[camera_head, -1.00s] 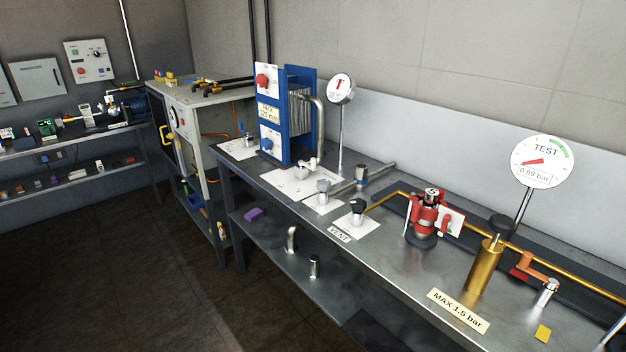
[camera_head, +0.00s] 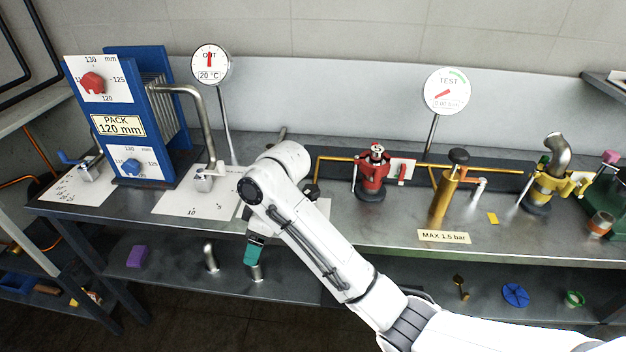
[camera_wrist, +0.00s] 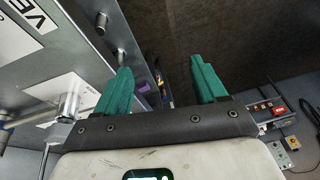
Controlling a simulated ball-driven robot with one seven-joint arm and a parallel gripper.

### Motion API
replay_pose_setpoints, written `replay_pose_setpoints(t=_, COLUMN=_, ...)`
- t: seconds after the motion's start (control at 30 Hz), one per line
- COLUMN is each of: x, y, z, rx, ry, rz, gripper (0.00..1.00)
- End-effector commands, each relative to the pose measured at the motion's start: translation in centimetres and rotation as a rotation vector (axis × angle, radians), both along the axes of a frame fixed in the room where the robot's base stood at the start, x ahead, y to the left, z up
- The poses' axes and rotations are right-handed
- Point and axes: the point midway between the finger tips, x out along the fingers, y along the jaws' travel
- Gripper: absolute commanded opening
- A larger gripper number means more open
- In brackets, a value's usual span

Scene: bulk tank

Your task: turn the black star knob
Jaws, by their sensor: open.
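A black knob (camera_head: 311,190) on the bench shows just right of my arm's white wrist joint, partly hidden by it. I take it for the star knob; its lobes are not clear here. My gripper (camera_head: 254,252) hangs in front of the bench edge, left of and below the knob, with one green finger showing. In the wrist view my gripper (camera_wrist: 160,77) has its two green fingers wide apart with nothing between them. The white vent label plate (camera_wrist: 22,22) is at that view's upper left; the knob cannot be made out there.
A red valve unit (camera_head: 372,172) and a brass cylinder with a black top (camera_head: 443,195) stand right of the knob. The blue plate pack (camera_head: 140,110) stands at left. A lower shelf (camera_head: 185,275) holds metal fittings below my gripper.

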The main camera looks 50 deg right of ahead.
Motion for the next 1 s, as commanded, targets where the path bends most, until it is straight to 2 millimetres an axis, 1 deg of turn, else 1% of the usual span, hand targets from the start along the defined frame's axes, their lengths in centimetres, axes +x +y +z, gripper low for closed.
replay_pose_setpoints(t=0.03, x=1.3, y=-2.2, z=2.3, rx=-0.036, ry=-0.001, rz=0.022, gripper=0.71)
replay_pose_setpoints(t=0.07, x=1.8, y=-3.3, z=3.2, rx=-0.055, ry=0.004, rz=0.038, gripper=0.71)
replay_pose_setpoints(t=0.1, x=2.4, y=-4.8, z=4.4, rx=-0.081, ry=0.013, rz=0.060, gripper=0.71)
replay_pose_setpoints(t=0.17, x=2.9, y=-7.2, z=6.1, rx=-0.122, ry=0.033, rz=0.085, gripper=0.71)
replay_pose_setpoints(t=0.2, x=3.2, y=-8.9, z=7.2, rx=-0.148, ry=0.048, rz=0.099, gripper=0.71)
replay_pose_setpoints(t=0.3, x=3.3, y=-12.8, z=9.6, rx=-0.207, ry=0.090, rz=0.120, gripper=0.71)
replay_pose_setpoints(t=0.4, x=3.0, y=-16.0, z=11.4, rx=-0.249, ry=0.129, rz=0.130, gripper=0.71)
replay_pose_setpoints(t=0.5, x=2.6, y=-18.2, z=12.5, rx=-0.276, ry=0.158, rz=0.131, gripper=0.71)
replay_pose_setpoints(t=0.6, x=2.3, y=-19.2, z=12.9, rx=-0.287, ry=0.175, rz=0.133, gripper=0.71)
replay_pose_setpoints(t=0.67, x=2.3, y=-19.4, z=12.7, rx=-0.289, ry=0.178, rz=0.134, gripper=0.71)
replay_pose_setpoints(t=0.77, x=2.3, y=-19.4, z=11.5, rx=-0.288, ry=0.179, rz=0.134, gripper=0.71)
replay_pose_setpoints(t=1.0, x=2.3, y=-19.3, z=7.0, rx=-0.286, ry=0.179, rz=0.134, gripper=0.71)
